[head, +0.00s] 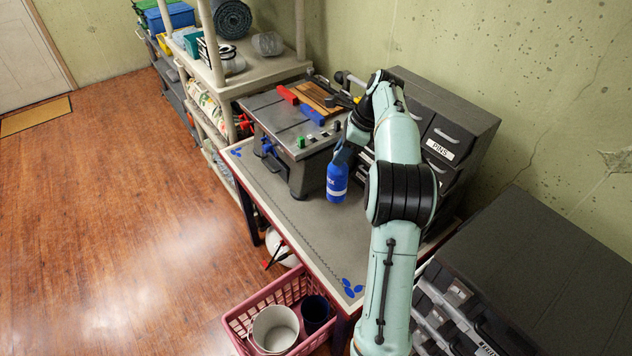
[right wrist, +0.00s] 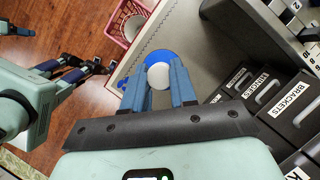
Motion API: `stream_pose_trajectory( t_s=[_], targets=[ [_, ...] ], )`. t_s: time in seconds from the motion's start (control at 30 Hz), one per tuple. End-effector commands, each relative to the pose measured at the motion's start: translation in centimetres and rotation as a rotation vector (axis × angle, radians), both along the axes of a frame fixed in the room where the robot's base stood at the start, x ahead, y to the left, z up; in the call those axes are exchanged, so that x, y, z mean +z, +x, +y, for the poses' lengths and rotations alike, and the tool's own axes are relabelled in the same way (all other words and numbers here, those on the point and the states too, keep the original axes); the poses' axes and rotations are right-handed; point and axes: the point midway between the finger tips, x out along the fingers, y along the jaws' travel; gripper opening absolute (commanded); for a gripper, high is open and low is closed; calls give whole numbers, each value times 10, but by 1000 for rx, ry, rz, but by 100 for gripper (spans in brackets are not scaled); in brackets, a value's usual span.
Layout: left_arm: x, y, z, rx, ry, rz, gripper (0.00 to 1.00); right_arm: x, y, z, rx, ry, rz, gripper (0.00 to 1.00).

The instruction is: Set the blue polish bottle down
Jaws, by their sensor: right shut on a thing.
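The blue polish bottle (head: 337,184) has a pale band and looks upright over the grey worktable (head: 310,235). My right gripper (head: 343,150) is shut on its top from above. I cannot tell whether its base touches the tabletop or hangs just above it. In the right wrist view, a round white part of the bottle (right wrist: 158,76) with blue around it shows between the fingers (right wrist: 160,90). My left gripper does not show in the head view.
A machine table (head: 300,125) with red and blue pieces stands behind and left of the bottle. A drawer cabinet (head: 462,118) is at the right. A pink crate (head: 238,322) sits below the near end. The tabletop in front of the bottle is mostly clear.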

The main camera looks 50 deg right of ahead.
Motion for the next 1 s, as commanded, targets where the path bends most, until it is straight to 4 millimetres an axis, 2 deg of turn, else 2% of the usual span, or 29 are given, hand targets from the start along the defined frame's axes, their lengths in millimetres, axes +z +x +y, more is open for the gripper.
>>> stream_pose_trajectory(
  t_s=[0.13, 0.23, 0.7, 0.8, 1.0],
  targets=[
    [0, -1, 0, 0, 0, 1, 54, 1, -4, -4, -30, -1, 0, 0],
    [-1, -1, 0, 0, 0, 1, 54, -11, -5, -4, -34, 2, 2, 0],
    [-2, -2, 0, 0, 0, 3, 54, -130, -5, -4, -32, 2, 3, 0],
    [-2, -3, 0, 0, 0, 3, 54, -145, -5, -5, -31, 0, 1, 0],
    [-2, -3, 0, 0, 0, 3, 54, -159, -5, -5, -30, -1, 1, 0]
  ],
)
